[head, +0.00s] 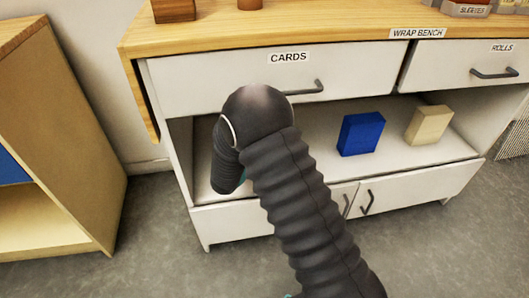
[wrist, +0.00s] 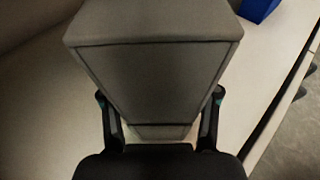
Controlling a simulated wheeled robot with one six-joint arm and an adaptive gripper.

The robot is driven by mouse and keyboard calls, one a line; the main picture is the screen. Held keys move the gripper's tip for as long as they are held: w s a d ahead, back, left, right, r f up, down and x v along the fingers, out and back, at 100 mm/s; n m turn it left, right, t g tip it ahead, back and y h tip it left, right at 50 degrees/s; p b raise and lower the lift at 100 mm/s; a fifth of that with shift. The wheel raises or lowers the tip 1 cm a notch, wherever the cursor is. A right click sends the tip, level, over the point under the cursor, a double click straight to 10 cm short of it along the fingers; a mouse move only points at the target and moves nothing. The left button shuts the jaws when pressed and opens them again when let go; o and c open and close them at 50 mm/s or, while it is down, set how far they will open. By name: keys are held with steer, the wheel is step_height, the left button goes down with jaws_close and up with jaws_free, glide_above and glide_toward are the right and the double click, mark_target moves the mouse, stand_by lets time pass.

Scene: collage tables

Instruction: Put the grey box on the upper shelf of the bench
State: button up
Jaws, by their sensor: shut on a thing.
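The grey box (wrist: 150,85) fills the middle of the wrist view, with my gripper (wrist: 159,97) shut on it, one finger on each side. A pale surface shows around the box; I cannot tell whether the box touches it. In the head view my arm hides the gripper and the grey box. The wrap bench (head: 215,35) has a wooden top, white drawers and an open white shelf (head: 408,152) below them. My arm's end is at the left part of this shelf.
A blue box (head: 361,133) and a beige box (head: 429,124) stand on the open shelf to the right. The blue box also shows in the wrist view (wrist: 258,8). The cards drawer (head: 220,80) hangs above the shelf. A wooden cabinet (head: 70,150) stands at left.

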steer(key=o, duration=1.3)
